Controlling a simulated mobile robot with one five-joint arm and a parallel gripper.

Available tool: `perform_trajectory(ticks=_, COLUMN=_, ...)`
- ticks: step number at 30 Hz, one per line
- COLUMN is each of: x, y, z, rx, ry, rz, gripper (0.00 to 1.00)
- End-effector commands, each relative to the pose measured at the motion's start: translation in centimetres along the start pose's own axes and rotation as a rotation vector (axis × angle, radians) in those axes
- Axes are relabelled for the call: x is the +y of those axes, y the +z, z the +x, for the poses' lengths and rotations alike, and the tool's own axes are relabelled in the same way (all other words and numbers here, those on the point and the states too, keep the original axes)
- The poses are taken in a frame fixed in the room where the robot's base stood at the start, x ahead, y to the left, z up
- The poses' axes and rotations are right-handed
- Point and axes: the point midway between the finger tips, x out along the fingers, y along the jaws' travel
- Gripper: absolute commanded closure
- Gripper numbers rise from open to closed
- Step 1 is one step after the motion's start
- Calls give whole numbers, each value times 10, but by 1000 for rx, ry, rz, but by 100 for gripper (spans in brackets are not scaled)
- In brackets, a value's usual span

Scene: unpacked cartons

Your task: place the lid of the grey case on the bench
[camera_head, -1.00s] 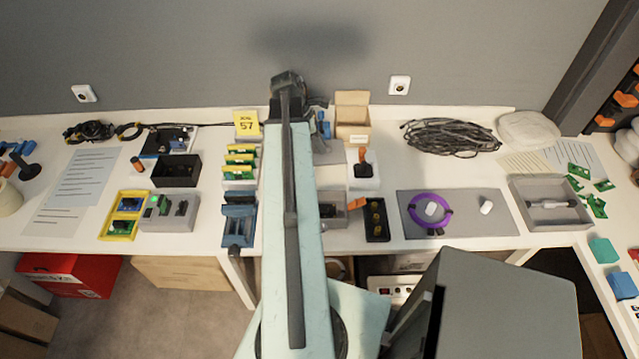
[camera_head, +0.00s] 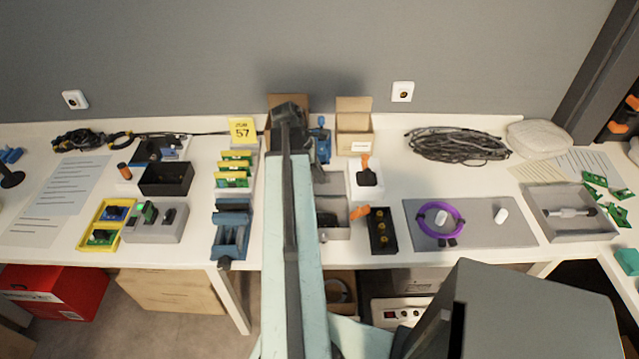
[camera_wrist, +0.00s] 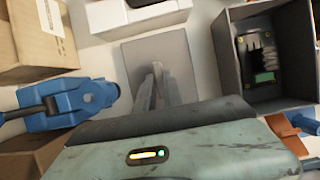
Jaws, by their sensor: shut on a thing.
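The lid of the grey case is a flat grey plate (camera_wrist: 160,52), seen in the wrist view just beyond the fingers. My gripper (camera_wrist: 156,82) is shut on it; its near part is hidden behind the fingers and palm. Whether the lid touches the bench surface I cannot tell. The open grey case (camera_wrist: 228,62) stands to the right in the wrist view, apart from the lid, with dark and green parts inside. In the head view my arm covers much of the case (camera_head: 340,232) and lid (camera_head: 327,183). The white bench (camera_head: 395,178) runs across the picture.
A blue clamp (camera_wrist: 62,103) and a cardboard box (camera_wrist: 38,42) stand close on the left in the wrist view. A white tray (camera_wrist: 105,18) lies beyond the lid. A black box (camera_head: 381,243) and a grey mat (camera_head: 418,232) are farther right in the head view.

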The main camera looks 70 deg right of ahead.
Motion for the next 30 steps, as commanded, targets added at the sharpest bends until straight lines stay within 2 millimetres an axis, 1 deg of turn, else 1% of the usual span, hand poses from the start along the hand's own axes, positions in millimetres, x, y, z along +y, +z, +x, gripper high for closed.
perform_trajectory(ticks=1, x=0, y=-4, z=10, rx=0, ry=0, rz=0, gripper=100)
perform_trajectory(ticks=7, x=0, y=-2, z=5, rx=0, ry=0, rz=-1, gripper=100)
perform_trajectory(ticks=11, x=0, y=-4, z=9, rx=0, ry=0, rz=-1, gripper=100)
perform_trajectory(ticks=12, x=0, y=-4, z=9, rx=0, ry=0, rz=-1, gripper=85)
perform_trajectory(ticks=14, x=0, y=-4, z=8, rx=0, ry=0, rz=-1, gripper=69)
perform_trajectory(ticks=15, x=0, y=-4, z=8, rx=0, ry=0, rz=-1, gripper=66)
perform_trajectory(ticks=25, x=0, y=-4, z=6, rx=0, ry=1, rz=-2, gripper=66)
perform_trajectory(ticks=28, x=0, y=-2, z=-2, rx=0, ry=1, rz=-2, gripper=66)
perform_trajectory(ticks=30, x=0, y=-1, z=-11, rx=0, ry=1, rz=-3, gripper=66)
